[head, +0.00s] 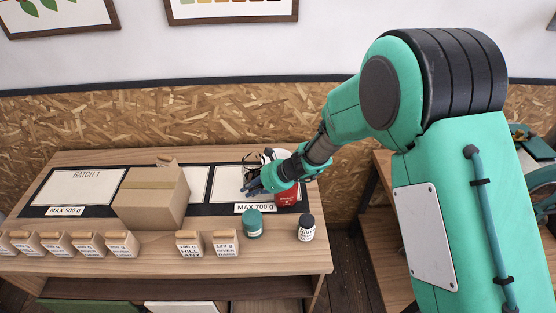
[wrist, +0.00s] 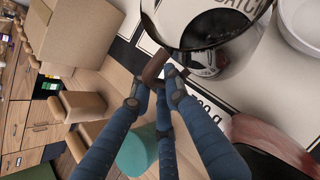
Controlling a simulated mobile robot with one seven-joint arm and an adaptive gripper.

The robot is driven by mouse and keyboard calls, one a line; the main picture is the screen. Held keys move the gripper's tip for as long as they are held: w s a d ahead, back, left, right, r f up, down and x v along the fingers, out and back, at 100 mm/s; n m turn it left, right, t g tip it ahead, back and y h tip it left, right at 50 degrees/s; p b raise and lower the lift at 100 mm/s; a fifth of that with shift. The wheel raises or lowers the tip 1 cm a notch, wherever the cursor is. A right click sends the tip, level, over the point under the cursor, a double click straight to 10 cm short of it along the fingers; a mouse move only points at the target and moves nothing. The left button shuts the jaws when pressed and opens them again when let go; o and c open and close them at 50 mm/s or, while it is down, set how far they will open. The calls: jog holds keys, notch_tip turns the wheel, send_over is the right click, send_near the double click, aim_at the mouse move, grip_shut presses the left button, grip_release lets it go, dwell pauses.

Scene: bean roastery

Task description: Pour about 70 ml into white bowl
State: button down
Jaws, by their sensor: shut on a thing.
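A glass jug (wrist: 222,66) with a dark band and a brown handle (wrist: 154,66) is in the wrist view. My gripper (wrist: 156,84) is shut on that handle with its blue fingers. How much the jug holds cannot be told through the reflections. A white bowl (wrist: 300,22) stands beyond the jug at the top right of the wrist view, apart from it and partly cut off. In the head view my gripper (head: 252,186) is over the right-hand mat, with the jug (head: 258,162) partly hidden behind it.
A cardboard box (head: 150,208) stands left of my gripper. A red container (head: 287,197) is close by on the right. A teal canister (head: 253,224), a dark labelled bottle (head: 306,230) and several small labelled bags (head: 189,245) line the front of the wooden table (head: 280,255).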

aim_at(254, 171)
jog(key=shift+r, duration=0.2)
jog(key=p, duration=0.1)
jog(key=r+p, duration=0.1)
jog(key=p, duration=0.1)
jog(key=r+g+y+p, duration=0.1)
jog(key=shift+w+d+r+m+p, duration=0.1)
jog(key=shift+w+d+m+p, duration=0.2)
jog(key=shift+w+d+m, duration=0.1)
jog(key=w+d+r+g+y+p, duration=0.1)
jog(key=w+r+m+g+y+p, duration=0.1)
jog(key=shift+d+r+m+y+p, duration=0.25)
jog(key=shift+d+m+y+p, duration=0.05)
jog(key=shift+d, duration=0.05)
jog(key=shift+w+d+r+m+g+y, duration=0.3)
jog(key=shift+w+d+r+m+y, duration=0.15)
jog(key=shift+w+d+y, duration=0.2)
jog(key=shift+w+d+r+m+g+y+b, duration=0.15)
jog(key=shift+r+m+g+y+b, duration=0.15)
jog(key=shift+y+b, duration=0.25)
jog(key=shift+w+d+r+m+g+y+b, duration=0.15)
jog(key=shift+w+m+g+y+b, duration=0.25)
jog(key=shift+y+b, duration=0.3)
jog(key=shift+w+d+r+m+y+b, duration=0.35)
jog(key=shift+d+r+m+y+b, duration=0.25)
jog(key=shift+b, duration=0.4)
jog(key=shift+w+m+y+b, duration=0.2)
jog(key=shift+m+y+b, duration=0.1)
jog(key=shift+b, duration=0.1)
